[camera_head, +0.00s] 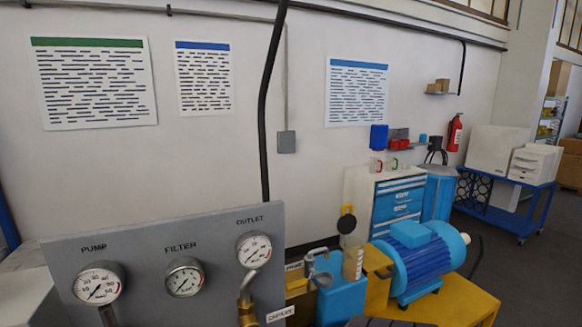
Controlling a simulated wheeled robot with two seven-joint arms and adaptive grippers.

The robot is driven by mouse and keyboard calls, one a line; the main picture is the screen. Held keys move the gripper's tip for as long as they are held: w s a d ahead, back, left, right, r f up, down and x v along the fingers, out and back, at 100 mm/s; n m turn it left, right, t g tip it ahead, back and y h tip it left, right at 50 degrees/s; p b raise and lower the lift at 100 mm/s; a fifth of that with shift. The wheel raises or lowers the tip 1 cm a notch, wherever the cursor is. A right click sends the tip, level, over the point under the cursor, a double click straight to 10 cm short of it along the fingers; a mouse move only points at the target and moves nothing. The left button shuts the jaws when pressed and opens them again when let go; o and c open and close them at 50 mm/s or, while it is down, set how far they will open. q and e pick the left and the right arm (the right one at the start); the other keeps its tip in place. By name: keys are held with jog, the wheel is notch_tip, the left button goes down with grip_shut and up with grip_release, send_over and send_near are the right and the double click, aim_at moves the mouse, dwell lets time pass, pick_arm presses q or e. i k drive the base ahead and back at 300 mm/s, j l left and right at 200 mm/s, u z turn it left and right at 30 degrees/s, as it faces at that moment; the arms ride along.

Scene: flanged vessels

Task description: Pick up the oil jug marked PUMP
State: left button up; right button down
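No jug with a readable PUMP mark shows. Two small clear vessels stand on top of the blue tool cabinet (398,200): one with red (376,164) and one with green (394,164). They look jug-like, but any marking is too small to read. A pale vessel with scale marks (353,264) stands by the blue pump block (342,300); I cannot tell if it is a jug. The word PUMP shows above the left gauge (99,284) on the grey panel (200,225). Neither of my grippers is in view.
A blue motor (415,257) sits on a yellow base (455,302) at the lower right. Brass fittings (247,308) rise before the panel. A blue cart (508,203) carries pale boxes. A red extinguisher (454,133) hangs on the wall. Floor at right is clear.

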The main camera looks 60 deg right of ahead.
aim_at(390, 162)
jog(key=z, duration=2.85)
jog(key=i+l+z, duration=0.1)
jog(key=l, duration=0.25)
jog(key=i+l+z, duration=0.1)
jog(key=l, duration=0.2)
jog(key=i+l+z, duration=0.1)
jog(key=i+l, duration=0.15)
jog(key=i+l+z, duration=0.75)
jog(key=i+z, duration=0.35)
jog(key=i, duration=0.4)
